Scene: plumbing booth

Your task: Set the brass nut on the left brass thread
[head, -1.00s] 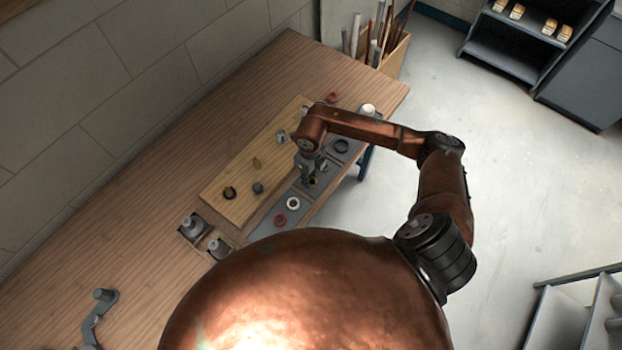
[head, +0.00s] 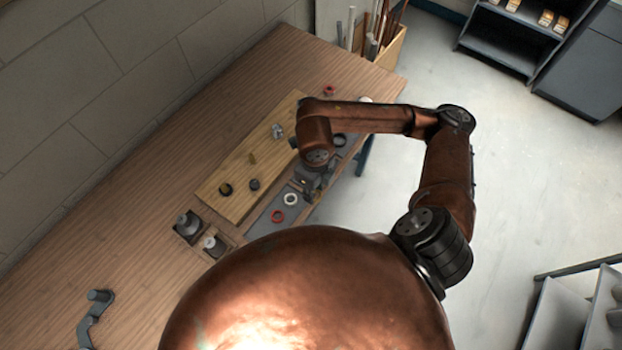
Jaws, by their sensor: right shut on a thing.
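The wooden board (head: 236,201) lies on the bench with several short fittings standing on it. A small brass-coloured thread (head: 252,158) stands near its middle. A second brass thread cannot be made out; my arm covers part of the board's far right end. My right gripper (head: 312,187) points down over the grey parts tray (head: 265,223) at the board's front edge. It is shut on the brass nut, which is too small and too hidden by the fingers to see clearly.
On the board are a black ring (head: 226,189), a dark stub (head: 254,184) and a grey fitting (head: 277,131). The tray holds a white ring (head: 291,199) and a red ring (head: 277,216). The bench's left part is mostly clear.

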